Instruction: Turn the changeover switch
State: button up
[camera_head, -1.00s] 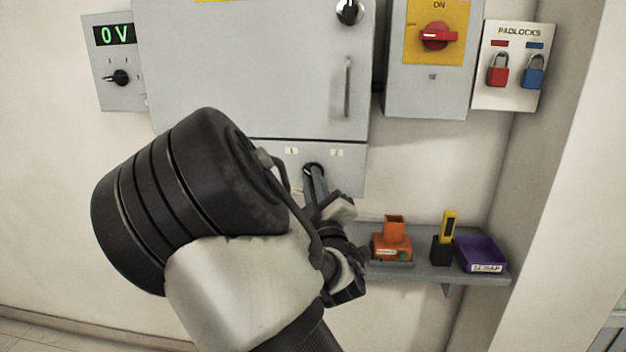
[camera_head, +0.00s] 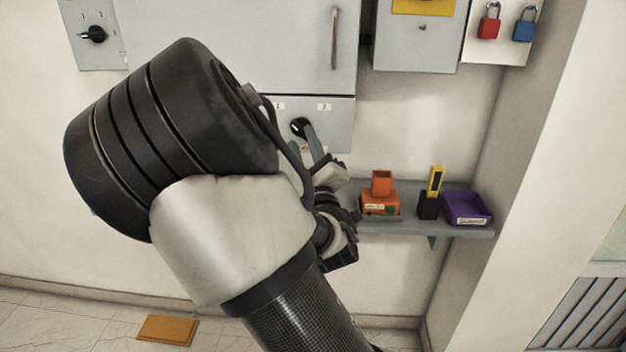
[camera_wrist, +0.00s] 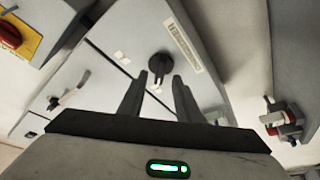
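The changeover switch (camera_head: 298,127) is a round black knob on the lower grey panel, between two small labels. It also shows in the wrist view (camera_wrist: 160,64), with a raised black grip bar across it. My gripper (camera_wrist: 157,76) is open, its two grey fingers apart with the knob's grip bar between and just beyond their tips. I cannot tell whether a finger touches it. In the head view my gripper (camera_head: 309,136) reaches up to the knob from below right. My arm hides the panel's left part.
A shelf (camera_head: 400,225) at right holds an orange device (camera_head: 380,200), a yellow-and-black tool (camera_head: 431,190) and a purple tray (camera_head: 467,207). Red (camera_head: 489,24) and blue (camera_head: 524,28) padlocks hang above. A cabinet door handle (camera_head: 334,38) is above the switch. An orange mat (camera_head: 167,330) lies on the floor.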

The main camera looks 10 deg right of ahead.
jog(key=p+v, duration=1.4)
jog(key=p, duration=0.3)
jog(key=shift+s+p, duration=0.35)
jog(key=shift+f, duration=0.15)
